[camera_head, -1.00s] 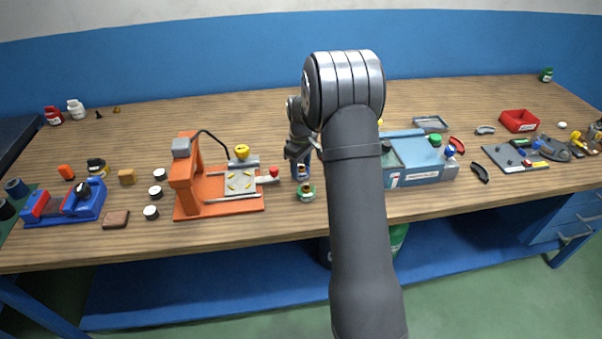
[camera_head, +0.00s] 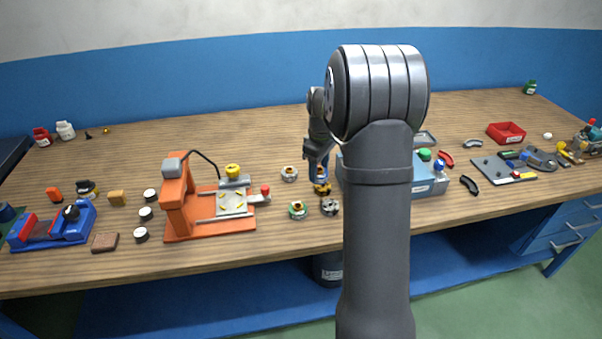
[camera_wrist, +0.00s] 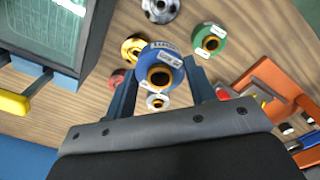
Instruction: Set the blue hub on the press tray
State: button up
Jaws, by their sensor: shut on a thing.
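The blue hub (camera_wrist: 158,68), a round labelled piece with a dark bore and brass-coloured ring, sits between the fingers of my gripper (camera_wrist: 160,88) in the wrist view. My gripper is shut on it, above the bench. In the head view my gripper (camera_head: 318,170) is right of the press, and the hub is small and partly hidden there. The press tray (camera_head: 233,203) is a pale plate with yellow marks on the orange press (camera_head: 180,205); nothing visibly rests on its plate. The press also shows at the right of the wrist view (camera_wrist: 275,65).
Below the held hub stand a green hub (camera_wrist: 209,40), a yellow hub (camera_wrist: 132,48), a grey hub (camera_wrist: 160,8), a red one (camera_wrist: 117,77) and a white one (camera_wrist: 157,102). A grey-blue box (camera_head: 425,185) stands right of them. A red-knobbed lever (camera_head: 265,190) juts from the press.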

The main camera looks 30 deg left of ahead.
jog(key=shift+w+d+r, duration=0.15)
jog(key=shift+d+r, duration=0.2)
jog(key=shift+d, duration=0.2)
jog(key=shift+w+d+r, duration=0.1)
jog(key=shift+d+r, duration=0.25)
jog(key=shift+d, duration=0.2)
jog(key=shift+r, duration=0.15)
jog(key=s+a+n, duration=0.3)
jog(key=s+a, duration=0.6)
jog(key=a, duration=0.2)
jog(key=s+a+n, duration=0.3)
jog(key=s+a, duration=0.6)
jog(key=a, duration=0.2)
jog(key=shift+w+a+f, duration=0.1)
jog(key=shift+a+f, duration=0.05)
jog(key=shift+f, duration=1.6)
jog(key=shift+w+a+f, duration=0.1)
jog(key=shift+f, duration=1.65)
jog(key=shift+f, duration=0.45)
jog(key=o, duration=1.6)
jog(key=shift+o, duration=0.2)
